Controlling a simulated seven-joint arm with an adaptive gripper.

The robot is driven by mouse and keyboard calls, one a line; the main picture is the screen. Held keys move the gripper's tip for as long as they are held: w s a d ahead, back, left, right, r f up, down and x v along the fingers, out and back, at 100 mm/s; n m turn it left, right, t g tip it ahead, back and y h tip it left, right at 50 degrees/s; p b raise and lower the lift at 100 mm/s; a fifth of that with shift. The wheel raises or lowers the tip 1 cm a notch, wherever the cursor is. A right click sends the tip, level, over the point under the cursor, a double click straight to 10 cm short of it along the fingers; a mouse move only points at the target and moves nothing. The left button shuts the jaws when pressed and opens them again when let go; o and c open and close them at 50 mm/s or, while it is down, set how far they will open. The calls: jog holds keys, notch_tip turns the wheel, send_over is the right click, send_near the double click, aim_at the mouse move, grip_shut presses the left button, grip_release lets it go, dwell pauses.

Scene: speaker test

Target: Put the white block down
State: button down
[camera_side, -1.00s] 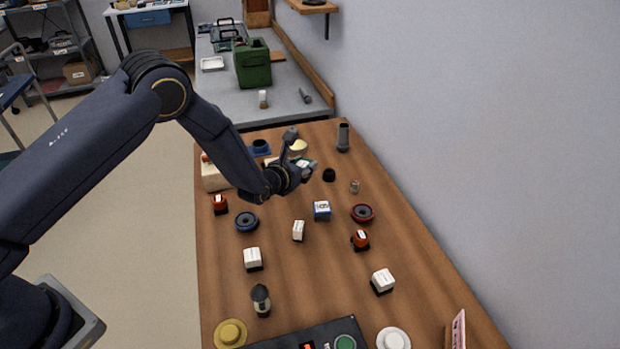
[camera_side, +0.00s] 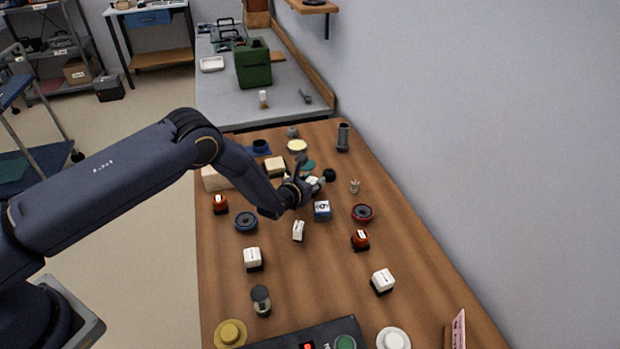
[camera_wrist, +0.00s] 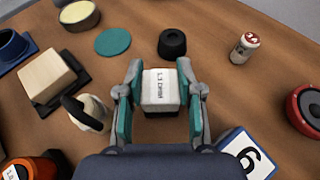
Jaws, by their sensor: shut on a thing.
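The white block (camera_wrist: 160,89) has dark lettering on its top and a black lower part. In the wrist view it is between the two teal-lined fingers of my gripper (camera_wrist: 163,88), which is shut on it. In the side view my gripper (camera_side: 312,184) is low over the far half of the wooden table, and the block there is mostly hidden by the fingers. I cannot tell whether the block's underside touches the table.
A blue-and-white numbered block (camera_wrist: 247,154) is close at the right finger. A black knob (camera_wrist: 172,43), a teal disc (camera_wrist: 113,41) and a small can (camera_wrist: 244,47) lie beyond. A wooden block (camera_wrist: 47,75) is left. Bare table (camera_side: 320,285) shows nearer the side camera.

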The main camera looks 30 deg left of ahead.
jog(key=c, duration=1)
grip_release()
jog(key=shift+c, duration=0.2)
